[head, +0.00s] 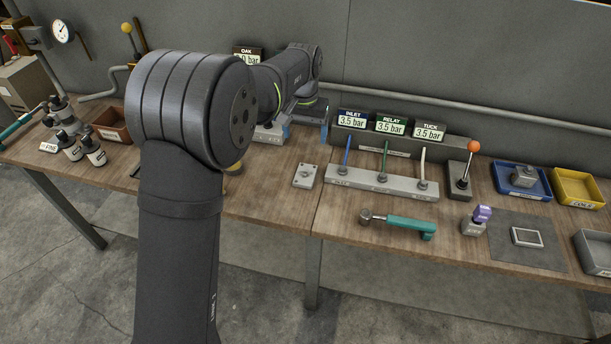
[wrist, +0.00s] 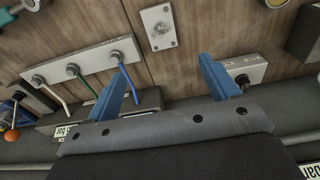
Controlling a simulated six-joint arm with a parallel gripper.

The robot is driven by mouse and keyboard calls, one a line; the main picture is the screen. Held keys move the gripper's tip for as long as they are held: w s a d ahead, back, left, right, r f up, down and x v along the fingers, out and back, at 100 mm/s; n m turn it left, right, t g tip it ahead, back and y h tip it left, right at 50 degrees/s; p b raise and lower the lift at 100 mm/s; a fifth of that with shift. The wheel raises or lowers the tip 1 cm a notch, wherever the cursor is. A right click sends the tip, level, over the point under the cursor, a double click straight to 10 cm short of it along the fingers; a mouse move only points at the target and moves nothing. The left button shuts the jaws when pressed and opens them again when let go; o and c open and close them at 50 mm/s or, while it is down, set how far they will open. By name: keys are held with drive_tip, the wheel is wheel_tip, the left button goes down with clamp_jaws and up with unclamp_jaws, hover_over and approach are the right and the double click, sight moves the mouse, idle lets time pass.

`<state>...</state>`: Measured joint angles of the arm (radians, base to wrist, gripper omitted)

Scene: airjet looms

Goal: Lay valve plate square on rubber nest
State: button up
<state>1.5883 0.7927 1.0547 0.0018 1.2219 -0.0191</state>
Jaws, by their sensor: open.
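The valve plate looks to be the small pale grey plate (head: 305,176) with corner holes, lying flat on the bench. It also shows in the wrist view (wrist: 160,27), beyond the gap between my fingertips. My gripper (wrist: 163,66) is open, its two blue fingers apart with nothing between them. In the head view my gripper (head: 304,130) is behind the plate, near the back of the bench, partly hidden by my arm. The rubber nest seems to be the pale-rimmed dark rectangle (head: 527,237) on a grey mat at the right; it is empty.
A manifold (head: 382,185) with blue, green and white hoses stands right of the plate. A teal-handled tool (head: 405,225), a purple-topped block (head: 477,220) and an orange-knobbed lever (head: 463,175) lie or stand toward the mat. Blue (head: 521,192) and yellow (head: 578,189) bins sit behind it.

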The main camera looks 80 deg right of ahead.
drive_tip(key=r, duration=0.1)
hover_over(305, 174)
drive_tip(key=shift+y, duration=0.4)
drive_tip(key=f, duration=1.1)
drive_tip(key=shift+s+a+f, duration=0.1)
drive_tip(key=shift+a+f, duration=0.1)
drive_tip(key=shift+a, duration=0.2)
drive_tip(key=shift+d+f, duration=0.15)
drive_tip(key=shift+f, duration=1.3)
drive_tip(key=shift+d+f, duration=0.1)
drive_tip(key=shift+f, duration=1.35)
drive_tip(key=shift+r, duration=0.1)
drive_tip(key=c, duration=1.3)
drive_tip(key=shift+r, duration=0.55)
wheel_tip(305, 174, up, 3)
drive_tip(key=shift+f, duration=0.1)
drive_tip(key=s+a+r, duration=0.2)
drive_tip(key=s, duration=0.1)
drive_tip(key=s+a+r, duration=0.2)
drive_tip(key=s, duration=0.1)
drive_tip(key=s+a+r, duration=0.1)
drive_tip(key=s+r, duration=0.2)
drive_tip(key=s, duration=0.1)
drive_tip(key=shift+a, duration=0.4)
